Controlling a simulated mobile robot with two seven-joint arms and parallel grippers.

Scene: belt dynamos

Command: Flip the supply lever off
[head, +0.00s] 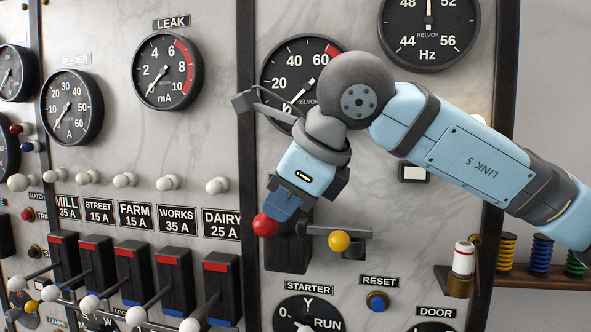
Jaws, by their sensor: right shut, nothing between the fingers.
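A red ball knob (265,225) shows at the tip of my right gripper (281,208), in front of a dark switch box (287,252) on the marble panel. I see no supply label; my gripper and arm cover the area above the box, so I cannot tell for sure that this is the supply lever. My right gripper points down and left, shut with nothing between its fingers. Its fingertips are right beside the red knob; I cannot tell whether they touch. The lever's shaft is hidden behind the gripper. My left gripper is not in view.
A yellow ball knob (340,240) on a dark bracket sits just right of the box. Several red-topped breaker levers (222,278) stand to the left. The starter dial (309,315) and blue reset button (377,301) are below. A shelf with coloured coils (541,255) is at right.

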